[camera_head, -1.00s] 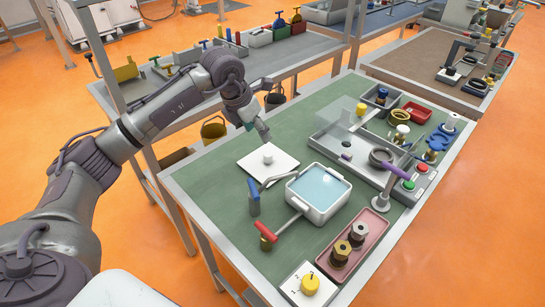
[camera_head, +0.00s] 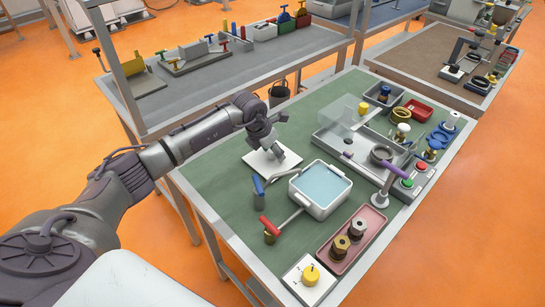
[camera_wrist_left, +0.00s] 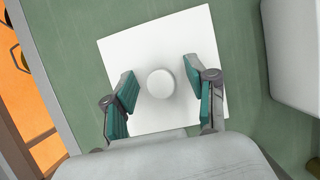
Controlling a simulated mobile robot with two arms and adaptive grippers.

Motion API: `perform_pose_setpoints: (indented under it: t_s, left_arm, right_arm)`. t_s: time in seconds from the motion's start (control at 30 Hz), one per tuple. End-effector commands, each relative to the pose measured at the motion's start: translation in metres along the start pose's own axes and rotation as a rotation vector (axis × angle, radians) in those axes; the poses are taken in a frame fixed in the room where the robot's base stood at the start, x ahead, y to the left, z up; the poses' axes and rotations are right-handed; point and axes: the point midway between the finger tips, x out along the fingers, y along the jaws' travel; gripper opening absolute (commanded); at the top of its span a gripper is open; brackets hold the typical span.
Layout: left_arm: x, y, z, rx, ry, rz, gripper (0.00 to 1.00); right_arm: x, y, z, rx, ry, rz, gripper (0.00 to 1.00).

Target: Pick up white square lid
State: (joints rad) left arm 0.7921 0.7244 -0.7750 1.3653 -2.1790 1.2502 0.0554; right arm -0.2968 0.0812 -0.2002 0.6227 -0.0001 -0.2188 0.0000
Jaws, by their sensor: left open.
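The white square lid (camera_head: 258,165) lies flat on the green bench top, left of the white tub. In the left wrist view the lid (camera_wrist_left: 150,45) shows its round white knob (camera_wrist_left: 160,83) in the middle. My left gripper (camera_head: 279,156) is over the lid in the head view and partly hides it and its knob. In the left wrist view the left gripper's teal-padded fingers (camera_wrist_left: 160,92) are open, one on each side of the knob, with a gap on both sides. The right gripper is not in view.
A white tub of blue liquid (camera_head: 347,198) stands right of the lid. A blue-handled tool (camera_head: 258,187) and a red-handled one (camera_head: 268,226) are close in front. A pink tray with metal fittings (camera_head: 372,224) is further right.

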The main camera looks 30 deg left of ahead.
Motion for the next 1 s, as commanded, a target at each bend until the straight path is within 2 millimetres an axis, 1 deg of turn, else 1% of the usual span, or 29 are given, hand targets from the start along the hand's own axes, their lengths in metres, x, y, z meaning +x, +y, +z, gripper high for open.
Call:
perform_pose_setpoints:
  t_s: [0.1, 0.13, 0.37, 0.4, 0.47, 0.77, 0.87, 1.0]
  left_arm:
    - [0.0, 0.0, 0.0, 0.0, 0.0, 0.0, 0.57]
    - [0.0, 0.0, 0.0, 0.0, 0.0, 0.0, 0.55]
    - [0.0, 0.0, 0.0, 0.0, 0.0, 0.0, 0.17]
    - [0.0, 0.0, 0.0, 0.0, 0.0, 0.0, 0.1]
    - [0.0, 0.0, 0.0, 0.0, 0.0, 0.0, 0.0]
    - [-0.002, 0.0, 0.001, 0.0, -0.002, 0.0, 0.0]
    - [-0.009, 0.001, 0.005, 0.0, -0.003, 0.001, 0.0]
    - [-0.033, 0.001, 0.015, 0.001, -0.006, 0.002, 0.0]
  right_arm:
    - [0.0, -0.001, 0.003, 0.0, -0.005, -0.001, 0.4]
    - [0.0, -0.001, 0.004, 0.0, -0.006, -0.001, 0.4]
    - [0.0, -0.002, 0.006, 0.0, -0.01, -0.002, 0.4]
    - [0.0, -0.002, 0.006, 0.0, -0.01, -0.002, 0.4]
    - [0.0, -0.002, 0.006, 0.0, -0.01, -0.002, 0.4]
    - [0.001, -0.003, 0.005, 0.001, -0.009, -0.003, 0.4]
    - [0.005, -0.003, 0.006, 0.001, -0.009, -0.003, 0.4]
    - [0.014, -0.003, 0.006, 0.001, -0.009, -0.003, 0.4]
